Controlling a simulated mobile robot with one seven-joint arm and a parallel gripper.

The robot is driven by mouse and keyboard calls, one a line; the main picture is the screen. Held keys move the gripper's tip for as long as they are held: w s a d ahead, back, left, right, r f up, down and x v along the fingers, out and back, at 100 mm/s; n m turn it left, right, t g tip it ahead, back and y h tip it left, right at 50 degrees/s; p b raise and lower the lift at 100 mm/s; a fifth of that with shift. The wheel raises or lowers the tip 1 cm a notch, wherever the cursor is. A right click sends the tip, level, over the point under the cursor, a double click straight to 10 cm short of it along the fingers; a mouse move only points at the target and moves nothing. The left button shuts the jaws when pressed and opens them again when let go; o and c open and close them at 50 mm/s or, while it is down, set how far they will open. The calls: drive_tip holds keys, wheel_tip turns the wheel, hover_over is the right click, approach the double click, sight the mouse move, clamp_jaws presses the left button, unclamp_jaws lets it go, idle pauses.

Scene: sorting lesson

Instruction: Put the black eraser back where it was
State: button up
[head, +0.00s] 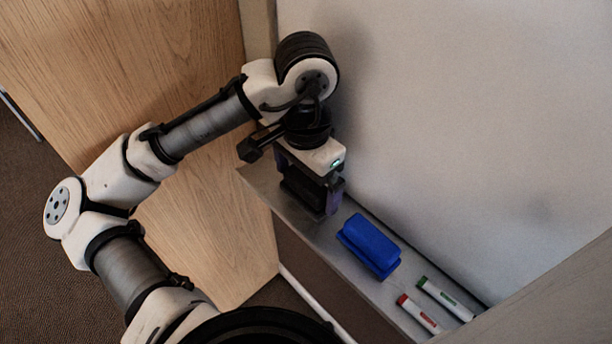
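My gripper (312,182) points down over the left end of a grey tray (262,184) along the whiteboard. A black block, seemingly the black eraser (304,194), sits between its dark fingers, which appear shut on it. The fingers and the eraser are both dark and partly merge in the picture. The eraser's underside is hidden, so I cannot tell whether it touches the tray.
A blue eraser (368,245) lies on the tray just right of my gripper. Farther right lie a red-capped marker (418,314) and a green-capped marker (445,299). The whiteboard (450,130) rises behind the tray. A wooden door or panel (215,225) stands at left.

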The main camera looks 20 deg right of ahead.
sight(306, 181)
wheel_tip(306, 181, up, 12)
idle(0.7)
idle(0.4)
